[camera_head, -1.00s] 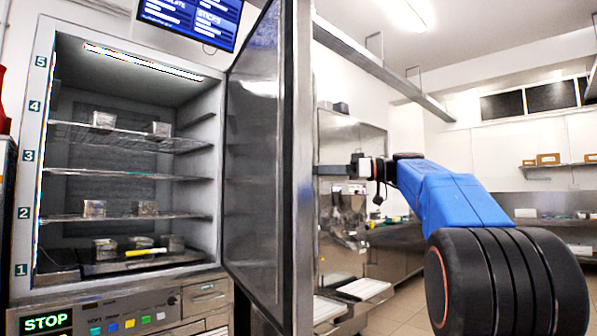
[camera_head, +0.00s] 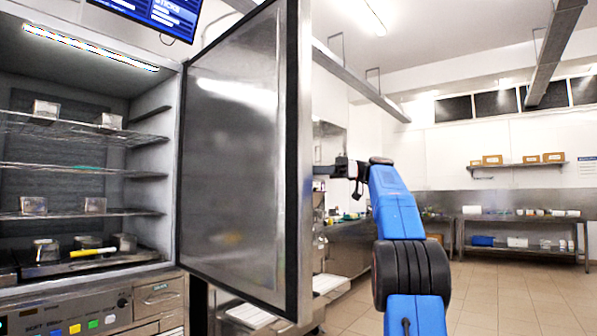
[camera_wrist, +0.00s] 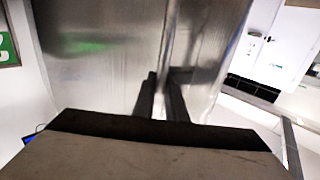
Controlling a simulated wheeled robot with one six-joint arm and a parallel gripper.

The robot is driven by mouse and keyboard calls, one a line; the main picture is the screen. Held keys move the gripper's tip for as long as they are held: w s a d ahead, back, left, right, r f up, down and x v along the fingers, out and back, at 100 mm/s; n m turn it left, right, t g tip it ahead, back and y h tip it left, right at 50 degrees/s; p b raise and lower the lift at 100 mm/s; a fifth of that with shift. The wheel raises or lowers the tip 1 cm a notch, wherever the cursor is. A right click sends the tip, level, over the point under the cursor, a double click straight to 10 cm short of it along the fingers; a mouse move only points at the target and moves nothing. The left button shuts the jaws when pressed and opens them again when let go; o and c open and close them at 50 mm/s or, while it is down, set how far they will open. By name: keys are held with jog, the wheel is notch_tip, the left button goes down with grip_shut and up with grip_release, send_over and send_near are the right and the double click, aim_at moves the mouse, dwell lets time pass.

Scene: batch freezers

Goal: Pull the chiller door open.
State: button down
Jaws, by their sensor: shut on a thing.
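The chiller door (camera_head: 232,170) stands open, swung out to the right of the chiller (camera_head: 150,205), with its dark-edged inner face toward me in the head view. My gripper (camera_head: 325,168) is at the door's outer side, near its free edge, at about mid-height. The wrist view shows the metal outer face of the door (camera_wrist: 110,60) and my gripper's fingers (camera_wrist: 160,98) closed around a narrow upright bar, the door handle (camera_wrist: 172,50). The handle's lower part is hidden by my gripper. In the head view the handle is mostly hidden behind the door's edge.
A control panel (camera_head: 75,320) is below. A steel counter (camera_head: 350,240) stands behind the door. The tiled floor (camera_head: 490,300) at right is clear.

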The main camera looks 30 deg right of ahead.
jog(key=shift+w+d, duration=0.25)
jog(key=shift+d, duration=0.65)
jog(key=shift+r, duration=0.1)
jog(key=c, duration=1.8)
grip_release()
jog(key=shift+a, duration=0.15)
